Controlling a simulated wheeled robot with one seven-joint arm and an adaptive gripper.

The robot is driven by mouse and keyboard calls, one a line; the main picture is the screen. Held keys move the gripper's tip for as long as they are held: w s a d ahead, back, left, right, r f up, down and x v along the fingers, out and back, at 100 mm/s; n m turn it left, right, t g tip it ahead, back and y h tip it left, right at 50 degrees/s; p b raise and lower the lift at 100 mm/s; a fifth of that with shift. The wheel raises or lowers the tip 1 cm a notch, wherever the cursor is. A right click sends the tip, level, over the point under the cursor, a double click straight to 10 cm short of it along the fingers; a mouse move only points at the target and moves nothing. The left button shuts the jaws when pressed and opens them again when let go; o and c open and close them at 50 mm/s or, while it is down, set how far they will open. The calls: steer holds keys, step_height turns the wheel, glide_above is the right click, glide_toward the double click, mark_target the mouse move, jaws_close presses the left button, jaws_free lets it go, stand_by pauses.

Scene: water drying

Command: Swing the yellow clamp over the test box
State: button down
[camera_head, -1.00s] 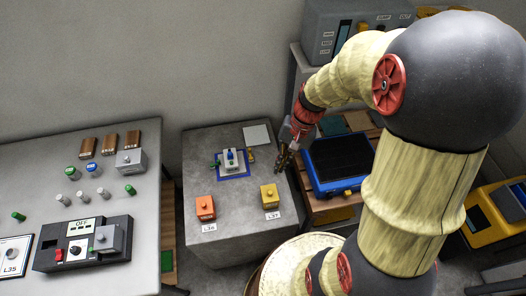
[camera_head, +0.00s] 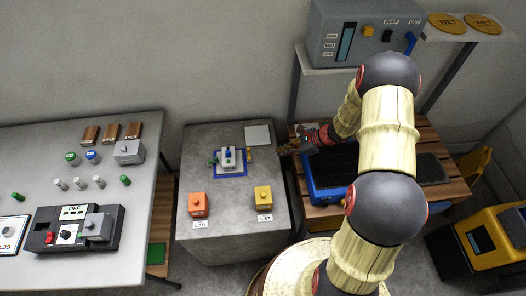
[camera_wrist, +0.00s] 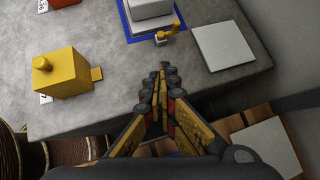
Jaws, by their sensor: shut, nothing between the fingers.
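The test box (camera_head: 230,158) is a small grey-white box on a blue-outlined square on the stone table. In the wrist view the box (camera_wrist: 150,10) is cut off by the top edge. The small yellow clamp (camera_wrist: 170,32) stands on a little grey base beside it, its arm pointing away from the box's front corner. It also shows in the head view (camera_head: 249,156), right of the box. My gripper (camera_head: 284,149) is shut and empty, above the table's right edge. In the wrist view its fingertips (camera_wrist: 166,70) lie just below the clamp, apart from it.
An orange block (camera_head: 198,204) and a yellow block (camera_head: 263,197) with knobs stand at the table's front. A flat pale plate (camera_wrist: 223,46) lies right of the clamp. A blue-framed case (camera_head: 318,186) sits on the wooden table to the right.

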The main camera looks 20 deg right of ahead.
steer(key=shift+w+d+r+m+t, duration=0.15)
steer(key=shift+w+d+m, duration=0.05)
steer(key=shift+w+m, duration=0.2)
steer(key=shift+w+d+r+m+t, duration=0.15)
steer(key=shift+w+m, duration=0.25)
steer(key=b+x, duration=0.3)
steer(key=x, duration=0.6)
steer(key=shift+f, duration=0.3)
steer(key=w+a, duration=0.1)
steer(key=w+a+b, duration=0.1)
steer(key=a, duration=0.1)
steer(key=shift+f, duration=0.2)
steer(key=shift+w+a+r+b, duration=0.1)
steer(key=shift+w+a+b, duration=0.2)
steer(key=shift+a+b, duration=0.15)
steer(key=shift+w+d+n+p, duration=0.1)
steer(key=shift+n+p, duration=0.2)
